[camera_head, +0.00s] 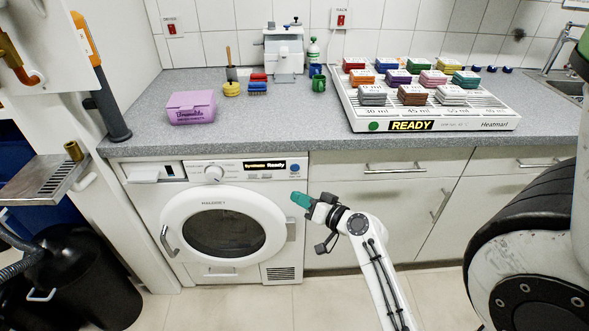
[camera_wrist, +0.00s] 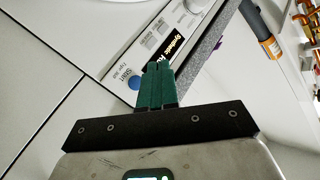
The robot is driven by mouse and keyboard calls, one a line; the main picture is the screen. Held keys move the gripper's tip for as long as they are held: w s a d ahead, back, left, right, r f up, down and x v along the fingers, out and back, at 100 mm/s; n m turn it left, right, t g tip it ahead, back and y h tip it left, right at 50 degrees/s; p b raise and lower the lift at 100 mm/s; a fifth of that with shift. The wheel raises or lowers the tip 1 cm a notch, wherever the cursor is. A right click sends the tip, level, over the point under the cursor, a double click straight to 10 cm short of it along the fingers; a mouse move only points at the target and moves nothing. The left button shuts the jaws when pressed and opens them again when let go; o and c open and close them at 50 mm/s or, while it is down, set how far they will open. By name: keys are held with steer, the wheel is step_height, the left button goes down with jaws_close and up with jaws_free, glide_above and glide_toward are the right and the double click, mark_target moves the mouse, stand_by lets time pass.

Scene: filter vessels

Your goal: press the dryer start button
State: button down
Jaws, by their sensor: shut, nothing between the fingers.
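The dryer (camera_head: 225,220) stands under the counter at left, with its round door closed. My gripper (camera_head: 296,198) has teal fingers, shut and empty. In the head view the fingertips appear just below the button; in the wrist view my gripper (camera_wrist: 156,70) points toward the panel. Whether it touches is not clear.
The counter edge (camera_head: 420,158) overhangs just above the panel. White cupboards (camera_head: 375,215) with bar handles stand right of the dryer. A heating rack (camera_head: 455,118) with several coloured blocks and a purple box (camera_head: 191,107) stand on the counter. A black bin (camera_head: 85,280) is at lower left.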

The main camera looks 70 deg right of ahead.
mark_target(295, 168)
steer(key=shift+w+d+b, duration=0.35)
steer(key=shift+w+d, duration=0.15)
steer(key=shift+d, duration=0.75)
steer(key=shift+w+d+b, duration=0.3)
steer(key=shift+w+d, duration=0.25)
steer(key=shift+d, duration=0.7)
steer(key=shift+w+d+b, duration=0.35)
steer(key=shift+w+d, duration=0.15)
steer(key=shift+d, duration=0.75)
steer(key=shift+d, duration=0.15)
steer(key=shift+w+d, duration=0.15)
steer(key=shift+d, duration=0.1)
